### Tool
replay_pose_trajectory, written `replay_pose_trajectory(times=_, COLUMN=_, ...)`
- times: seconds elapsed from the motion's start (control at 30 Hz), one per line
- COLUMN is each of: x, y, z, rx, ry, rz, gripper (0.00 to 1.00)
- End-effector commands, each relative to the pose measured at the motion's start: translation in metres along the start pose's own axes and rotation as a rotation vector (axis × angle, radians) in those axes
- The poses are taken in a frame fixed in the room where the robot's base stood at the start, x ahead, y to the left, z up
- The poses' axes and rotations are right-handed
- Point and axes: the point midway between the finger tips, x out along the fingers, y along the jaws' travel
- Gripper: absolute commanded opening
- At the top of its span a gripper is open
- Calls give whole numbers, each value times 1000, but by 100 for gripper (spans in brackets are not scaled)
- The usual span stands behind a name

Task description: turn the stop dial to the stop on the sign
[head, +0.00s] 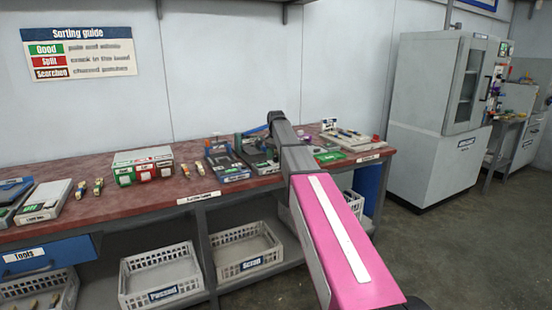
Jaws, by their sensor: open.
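My arm (335,235), with a pink cover and a white stripe, reaches from the lower right over the bench. Its dark far end (277,118) is above the bench top. My gripper does not show; the arm seems to hide it. I cannot make out the stop dial. A small dark device with green parts (257,152) stands on the bench just left of the arm, partly covered by it. A small sign (329,124) stands at the back right of the bench, too small to read. I cannot tell which sign gives the stop.
A "Sorting guide" poster (78,54) hangs behind. White crates (160,277) sit below. A tall grey cabinet (440,115) stands right; floor before it is clear.

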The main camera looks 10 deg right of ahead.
Motion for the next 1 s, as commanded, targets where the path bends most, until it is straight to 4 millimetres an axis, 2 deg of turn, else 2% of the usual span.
replay_pose_trajectory(times=0.13, x=7, y=0, z=0, rx=0, ry=0, rz=-1, gripper=59)
replay_pose_trajectory(times=0.37, x=7, y=0, z=0, rx=0, ry=1, rz=-1, gripper=59)
replay_pose_trajectory(times=0.4, x=7, y=0, z=0, rx=0, ry=1, rz=-1, gripper=56)
replay_pose_trajectory(times=0.53, x=7, y=0, z=0, rx=0, ry=0, rz=0, gripper=13)
replay_pose_trajectory(times=0.57, x=7, y=0, z=0, rx=0, ry=0, rz=0, gripper=10)
replay_pose_trajectory(times=1.0, x=7, y=0, z=0, rx=-73, ry=0, rz=0, gripper=10)
